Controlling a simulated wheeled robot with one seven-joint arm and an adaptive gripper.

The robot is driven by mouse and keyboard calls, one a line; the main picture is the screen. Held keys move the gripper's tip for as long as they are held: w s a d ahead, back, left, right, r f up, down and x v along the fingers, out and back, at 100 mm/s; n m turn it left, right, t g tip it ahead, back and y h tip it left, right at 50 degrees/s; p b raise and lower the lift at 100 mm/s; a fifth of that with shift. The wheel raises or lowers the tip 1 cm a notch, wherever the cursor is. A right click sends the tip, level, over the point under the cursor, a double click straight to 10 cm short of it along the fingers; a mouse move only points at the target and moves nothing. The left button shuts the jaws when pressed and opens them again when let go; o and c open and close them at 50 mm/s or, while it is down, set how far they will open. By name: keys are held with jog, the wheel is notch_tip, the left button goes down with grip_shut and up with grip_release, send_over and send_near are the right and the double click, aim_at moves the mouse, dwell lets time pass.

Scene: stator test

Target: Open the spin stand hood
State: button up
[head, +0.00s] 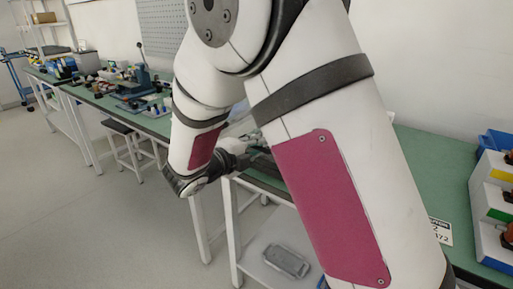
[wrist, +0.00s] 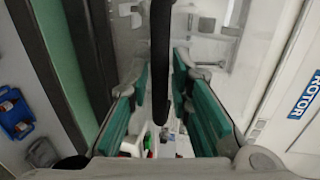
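In the wrist view a black bar (wrist: 161,60), which looks like the handle of the spin stand hood, runs down the picture between the green-padded fingers of my gripper (wrist: 160,78). The fingers are open, with a gap on each side of the bar; I see no contact. Behind the bar is a pale, see-through-looking surface (wrist: 214,50), perhaps the hood; its edges are unclear. In the head view my gripper (head: 252,142) is small and partly covered by my arm, over the bench. My arm hides the spin stand there.
The green bench (head: 420,160) runs along the wall, with fixtures (head: 140,95) at the far left and coloured bins (head: 492,205) at the right. A white panel marked ROTOR (wrist: 306,95) lies right of my gripper. A grey tray (head: 286,261) sits on the lower shelf.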

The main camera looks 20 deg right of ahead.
grip_shut()
jog(key=shift+r, duration=0.1)
